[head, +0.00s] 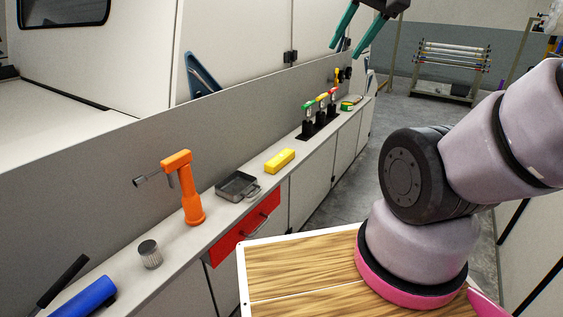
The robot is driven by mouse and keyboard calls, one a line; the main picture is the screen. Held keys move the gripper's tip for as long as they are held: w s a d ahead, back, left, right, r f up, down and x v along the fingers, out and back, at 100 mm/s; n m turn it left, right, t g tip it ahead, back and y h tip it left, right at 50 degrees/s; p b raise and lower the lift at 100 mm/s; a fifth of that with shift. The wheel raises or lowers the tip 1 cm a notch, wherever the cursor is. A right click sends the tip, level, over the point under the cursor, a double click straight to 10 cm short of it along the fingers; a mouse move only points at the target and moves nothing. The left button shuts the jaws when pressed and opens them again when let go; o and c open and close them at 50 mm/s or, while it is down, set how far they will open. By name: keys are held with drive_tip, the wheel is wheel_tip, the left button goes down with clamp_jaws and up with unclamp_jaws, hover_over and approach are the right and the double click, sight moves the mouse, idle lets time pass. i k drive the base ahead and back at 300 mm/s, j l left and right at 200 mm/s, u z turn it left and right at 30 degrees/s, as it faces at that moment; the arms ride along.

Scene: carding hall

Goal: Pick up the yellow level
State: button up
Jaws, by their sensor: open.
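The yellow level (279,161) is a short yellow block lying on the narrow grey counter (225,211), near the middle of the head view. My gripper (350,50) has teal fingers and is at the top of the view, up and to the right of the level. Its fingers are apart and pointing down, with nothing between them. It is well clear of the level. The top of my gripper's body is partly cut off by the frame edge.
On the counter, a grey metal tray (237,186), an orange drill-like tool (185,190), a grey ribbed cylinder (149,254) and a blue item (85,298) stand nearer than the level. Several colored-handled tools (320,105) stand beyond it. A tall grey panel (120,165) backs the counter.

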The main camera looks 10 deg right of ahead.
sight(276, 163)
drive_tip(key=i+l+u, duration=0.2)
drive_tip(key=u, duration=0.25)
drive_tip(key=i+l+u, duration=0.1)
drive_tip(key=l+u, duration=0.3)
